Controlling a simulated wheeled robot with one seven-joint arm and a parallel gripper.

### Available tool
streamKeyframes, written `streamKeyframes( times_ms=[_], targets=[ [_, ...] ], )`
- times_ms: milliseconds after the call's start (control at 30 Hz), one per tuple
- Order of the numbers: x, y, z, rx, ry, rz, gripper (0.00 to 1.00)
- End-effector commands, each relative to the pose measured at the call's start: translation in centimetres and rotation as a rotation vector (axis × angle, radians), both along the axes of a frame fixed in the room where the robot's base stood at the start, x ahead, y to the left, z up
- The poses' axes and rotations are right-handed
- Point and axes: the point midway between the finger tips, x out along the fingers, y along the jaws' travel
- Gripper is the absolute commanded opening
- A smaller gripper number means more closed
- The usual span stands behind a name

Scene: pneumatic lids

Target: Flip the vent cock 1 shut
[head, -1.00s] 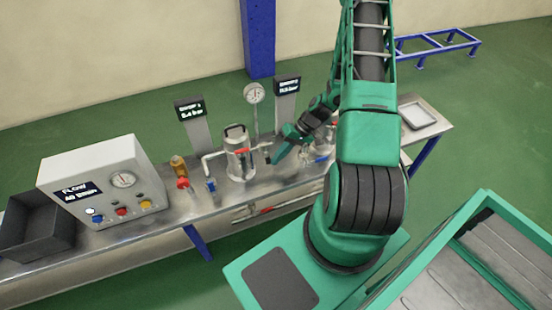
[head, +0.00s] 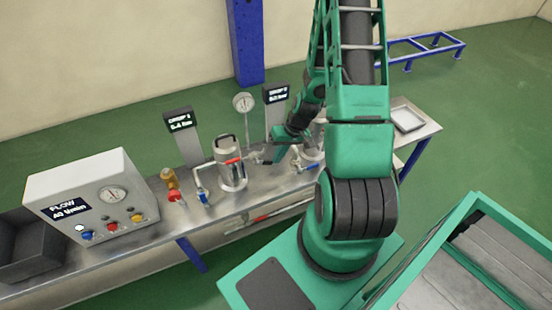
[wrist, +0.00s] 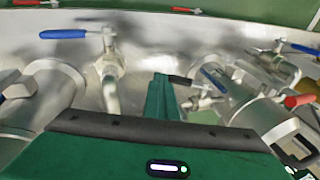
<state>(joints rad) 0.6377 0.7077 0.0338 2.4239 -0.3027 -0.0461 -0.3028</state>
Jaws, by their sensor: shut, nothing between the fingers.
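Two steel canisters stand on the bench, the left one (head: 231,172) with a red lever (head: 233,161) across it. In the wrist view this canister (wrist: 258,117) is on the right, with its red lever (wrist: 299,100). A small cock with a black lever (wrist: 181,80), seemingly vent cock 1, juts from its side toward my gripper. In the head view this cock (head: 258,157) is tiny and its lever position unclear. My gripper (wrist: 160,88) is shut and empty, just beside the black lever. I cannot tell whether they touch. My gripper also shows between the canisters (head: 280,152).
A blue-levered valve (wrist: 65,34) on a pale pipe stands left in the wrist view; other blue levers (wrist: 303,47) are close on the right. A gauge (head: 243,103) and two display posts rise behind. The FLOW box (head: 95,195) stands left. A tray (head: 407,117) lies right.

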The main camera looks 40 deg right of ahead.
Motion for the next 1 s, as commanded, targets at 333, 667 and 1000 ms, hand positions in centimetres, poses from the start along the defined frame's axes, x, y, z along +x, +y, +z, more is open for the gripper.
streamKeyframes(
  times_ms=[333, 667, 1000],
  targets=[
    [-1.9, 15.0, 5.8, 0.421, 0.03, 0.139, 0.0],
    [-0.9, 11.7, 6.7, 0.389, 0.027, 0.142, 0.0],
    [0.3, -2.3, 12.1, 0.258, 0.059, 0.127, 0.0]
  ],
)
